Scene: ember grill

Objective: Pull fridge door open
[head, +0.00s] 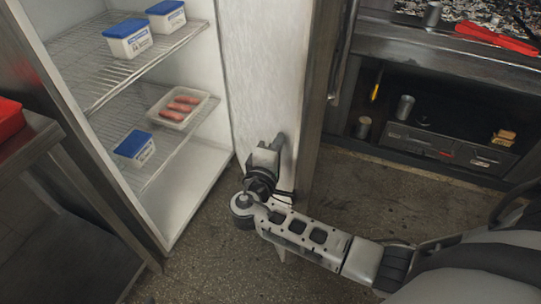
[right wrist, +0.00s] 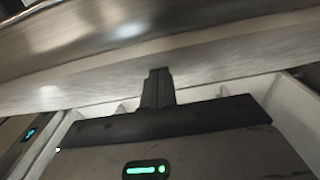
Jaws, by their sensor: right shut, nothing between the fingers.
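The fridge (head: 207,190) stands open in the head view, with its lit white inside and wire shelves showing. Its door (head: 268,75) is swung out to the right, the pale inner face toward me. The long metal door handle (head: 345,50) is on the far side of the door. My right gripper (head: 279,143) is at the door's inner face, low on it; I cannot tell if it touches. In the right wrist view its fingers (right wrist: 158,75) are together with nothing between them, pointing at a pale edge (right wrist: 200,60). My left gripper is not in view.
White tubs with blue lids (head: 128,38) and a tray of sausages (head: 178,107) sit on the fridge shelves. A metal table with a red item (head: 8,120) is at left. A grill counter (head: 440,50) stands behind the door. Floor shows between them.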

